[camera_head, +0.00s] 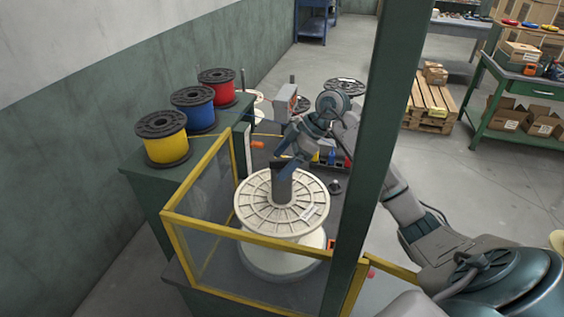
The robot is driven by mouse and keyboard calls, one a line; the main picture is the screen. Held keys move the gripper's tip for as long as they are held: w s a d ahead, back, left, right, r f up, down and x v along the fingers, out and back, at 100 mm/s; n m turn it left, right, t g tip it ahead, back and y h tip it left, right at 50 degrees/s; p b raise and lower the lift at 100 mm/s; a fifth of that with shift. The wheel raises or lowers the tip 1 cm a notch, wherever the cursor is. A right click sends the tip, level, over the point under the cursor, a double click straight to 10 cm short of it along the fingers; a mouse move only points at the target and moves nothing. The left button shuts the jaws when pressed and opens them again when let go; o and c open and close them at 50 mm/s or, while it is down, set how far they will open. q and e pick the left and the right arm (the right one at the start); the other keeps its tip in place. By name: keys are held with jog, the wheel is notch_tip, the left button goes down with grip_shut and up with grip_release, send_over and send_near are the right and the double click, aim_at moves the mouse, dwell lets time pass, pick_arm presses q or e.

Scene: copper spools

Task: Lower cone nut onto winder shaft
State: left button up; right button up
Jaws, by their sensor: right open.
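A large cream spool (255,207) stands upright inside the yellow-framed guard. A dark grey cylindrical piece (282,188) rises from its centre; I cannot tell whether this is the winder shaft, the cone nut, or both together. My right gripper (284,165) comes in from the right, behind the green post, and is at the top of this grey piece with its jaws open. Whether the fingers touch it is unclear. A small dark round part (335,187) lies on the table right of the spool; I cannot tell what it is. My left gripper is out of view.
A yellow-framed clear guard (212,231) encloses the spool's front and left. A green post (378,140) stands right of it. Yellow (167,148), blue (198,114) and red (221,91) spools sit on the cabinet at left. Pallet (432,108) and green bench (503,119) stand far right.

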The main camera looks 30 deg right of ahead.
jog(key=b+v, duration=0.3)
jog(key=v, duration=0.7)
dwell(0.5)
